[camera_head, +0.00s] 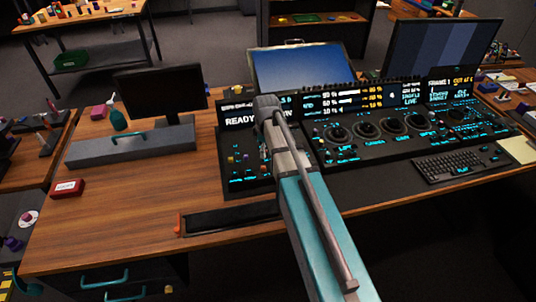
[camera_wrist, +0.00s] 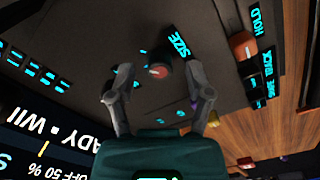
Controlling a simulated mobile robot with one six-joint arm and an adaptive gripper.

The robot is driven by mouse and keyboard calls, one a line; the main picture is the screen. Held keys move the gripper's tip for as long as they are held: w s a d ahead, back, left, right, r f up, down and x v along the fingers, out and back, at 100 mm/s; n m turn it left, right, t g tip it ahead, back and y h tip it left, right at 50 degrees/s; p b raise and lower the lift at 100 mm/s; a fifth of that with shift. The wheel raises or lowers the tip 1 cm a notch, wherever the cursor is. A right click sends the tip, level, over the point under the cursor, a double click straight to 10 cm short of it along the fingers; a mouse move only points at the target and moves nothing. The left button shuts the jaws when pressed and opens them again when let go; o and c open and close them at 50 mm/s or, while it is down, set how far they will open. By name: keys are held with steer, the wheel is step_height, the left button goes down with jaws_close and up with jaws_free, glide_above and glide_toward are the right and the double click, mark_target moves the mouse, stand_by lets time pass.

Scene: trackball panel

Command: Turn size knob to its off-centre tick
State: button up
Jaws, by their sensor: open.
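The size knob (camera_wrist: 158,71) is a small dark knob with a reddish cap, next to the glowing "SIZE" label (camera_wrist: 179,45) in the wrist view. My gripper (camera_wrist: 157,68) is open, with one finger on either side of the knob. I cannot tell whether either finger touches it. Short cyan tick marks show near the knob, partly hidden by the fingers. In the head view, my arm covers part of the left panel (camera_head: 238,160), and the size knob cannot be made out there.
A trackball console (camera_head: 385,135) and keyboard (camera_head: 455,165) lie to the right in the head view.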

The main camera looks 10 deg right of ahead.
steer(key=shift+f, duration=0.45)
jaws_close()
